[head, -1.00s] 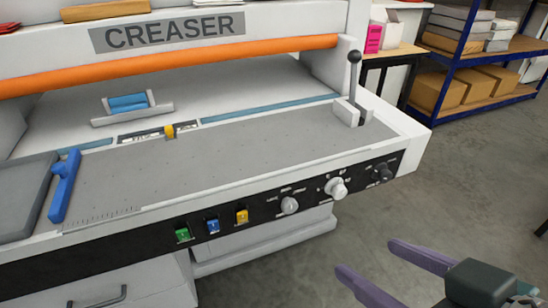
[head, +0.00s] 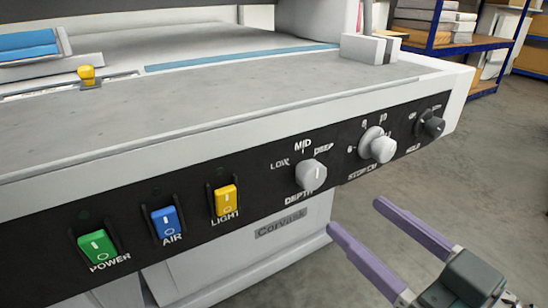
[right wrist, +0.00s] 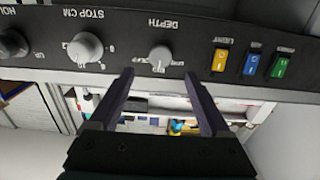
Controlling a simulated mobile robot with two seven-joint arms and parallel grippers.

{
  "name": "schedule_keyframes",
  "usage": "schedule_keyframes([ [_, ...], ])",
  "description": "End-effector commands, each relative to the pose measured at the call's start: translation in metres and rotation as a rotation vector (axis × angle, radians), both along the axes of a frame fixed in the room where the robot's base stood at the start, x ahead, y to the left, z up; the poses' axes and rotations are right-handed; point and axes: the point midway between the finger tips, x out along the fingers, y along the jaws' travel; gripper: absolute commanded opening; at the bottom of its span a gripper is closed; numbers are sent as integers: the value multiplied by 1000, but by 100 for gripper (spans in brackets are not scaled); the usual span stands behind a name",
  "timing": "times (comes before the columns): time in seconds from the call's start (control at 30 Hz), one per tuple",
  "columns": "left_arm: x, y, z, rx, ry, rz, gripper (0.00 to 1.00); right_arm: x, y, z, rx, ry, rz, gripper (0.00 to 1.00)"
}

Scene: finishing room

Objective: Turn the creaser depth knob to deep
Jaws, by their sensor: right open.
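The grey-white depth knob (head: 311,175) sits on the black front panel above the word DEPTH, with LOW, MID and DEEP marked around its top. I cannot tell for sure which mark it points to. My right gripper (head: 357,218) is open and empty, in front of the panel, below and to the right of the knob in the head view. In the right wrist view, which is upside down, the knob (right wrist: 160,58) appears between and just beyond the open fingertips (right wrist: 158,74), apart from them. My left gripper is not in view.
A stop knob (head: 377,146) and a black hold knob (head: 431,124) are to the right on the panel. Power (head: 97,246), air (head: 167,223) and light (head: 226,201) switches are to the left. Grey floor is open at the right.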

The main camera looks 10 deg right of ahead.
Motion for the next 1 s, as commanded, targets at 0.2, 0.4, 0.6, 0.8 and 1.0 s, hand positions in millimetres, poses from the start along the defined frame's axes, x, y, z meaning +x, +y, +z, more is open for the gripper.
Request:
schedule_keyframes([
  [0.2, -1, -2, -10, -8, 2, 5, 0, 40, 15, 1, 2, -5, 1, 81],
  [0.4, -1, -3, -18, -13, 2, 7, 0, 70, 26, 0, 2, -2, 0, 81],
  [0.6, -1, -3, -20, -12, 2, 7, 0, 82, 31, 1, 1, 1, 1, 81],
  [0.8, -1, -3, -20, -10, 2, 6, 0, 83, 31, 1, 0, 2, 1, 81],
  [1.0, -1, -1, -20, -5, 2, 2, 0, 83, 31, 1, 0, 2, 1, 63],
])
